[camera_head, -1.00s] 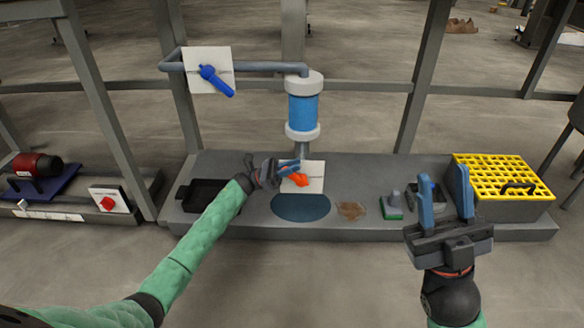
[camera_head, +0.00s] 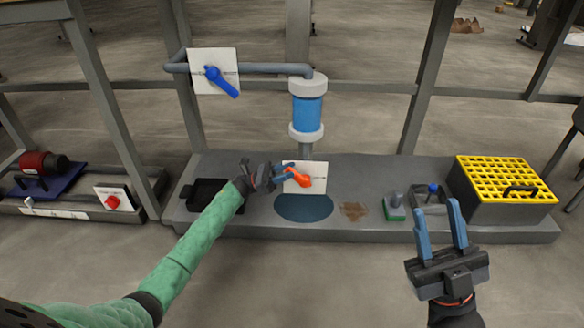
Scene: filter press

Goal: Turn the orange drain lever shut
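The orange drain lever (camera_head: 304,181) sits on a pale square plate (camera_head: 318,172) below the blue filter cylinder (camera_head: 306,112). It slants down to the right. My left gripper (camera_head: 287,173) is at the lever's left side, with its blue fingertips over the plate's left part. The fingers overlap in the view, so I cannot tell their gap or whether they touch the lever. My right gripper (camera_head: 440,228) is open and empty in front of the bench, well right of the lever.
A blue-handled valve (camera_head: 222,80) is on the upper left pipe. On the bench are a black tray (camera_head: 206,190), a dark round patch (camera_head: 302,208), a green-based brush-like item (camera_head: 395,208) and a yellow-grated box (camera_head: 497,180). A red knob panel (camera_head: 113,200) stands left.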

